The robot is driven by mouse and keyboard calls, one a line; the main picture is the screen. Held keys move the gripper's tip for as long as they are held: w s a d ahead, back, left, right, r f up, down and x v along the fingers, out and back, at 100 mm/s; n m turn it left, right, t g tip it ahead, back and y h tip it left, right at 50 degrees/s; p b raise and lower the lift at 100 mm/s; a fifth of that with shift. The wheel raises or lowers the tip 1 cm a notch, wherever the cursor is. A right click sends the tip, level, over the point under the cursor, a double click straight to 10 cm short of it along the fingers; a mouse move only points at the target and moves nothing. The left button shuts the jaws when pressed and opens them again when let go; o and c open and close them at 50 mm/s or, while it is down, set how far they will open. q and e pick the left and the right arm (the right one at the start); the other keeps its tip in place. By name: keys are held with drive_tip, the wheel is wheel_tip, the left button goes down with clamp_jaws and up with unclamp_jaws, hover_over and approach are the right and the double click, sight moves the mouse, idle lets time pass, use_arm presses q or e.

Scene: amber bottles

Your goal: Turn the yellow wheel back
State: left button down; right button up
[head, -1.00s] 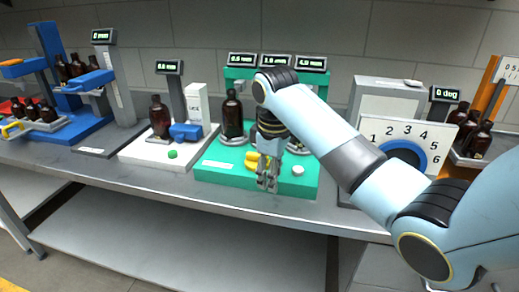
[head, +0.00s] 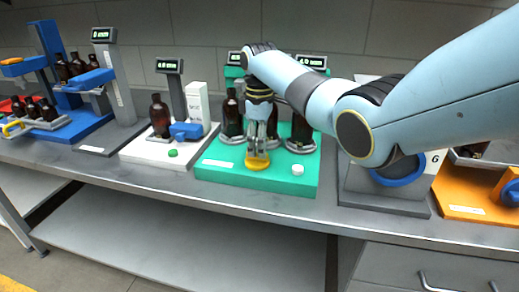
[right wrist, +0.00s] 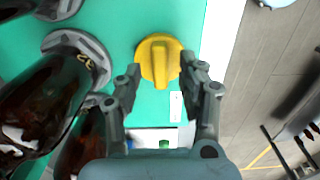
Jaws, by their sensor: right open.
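The yellow wheel (head: 257,163) is a round knob with a raised bar on the front of the green base (head: 215,165). In the right wrist view the yellow wheel (right wrist: 160,45) shows between the two fingertips, its bar pointing down in the picture. My right gripper (head: 258,150) points down just over the wheel. Its fingers (right wrist: 160,75) are open, one on each side of the wheel; I cannot tell whether they touch it. My left gripper is not in view.
Amber bottles (head: 301,130) stand on round grey holders behind the wheel. A white station with a green button (head: 173,153) is at left. My right arm hides much of the numbered dial station.

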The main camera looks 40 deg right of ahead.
drive_tip(key=shift+f, duration=1)
drive_tip(key=shift+c, duration=0.5)
clamp_jaws()
drive_tip(key=shift+r, duration=0.1)
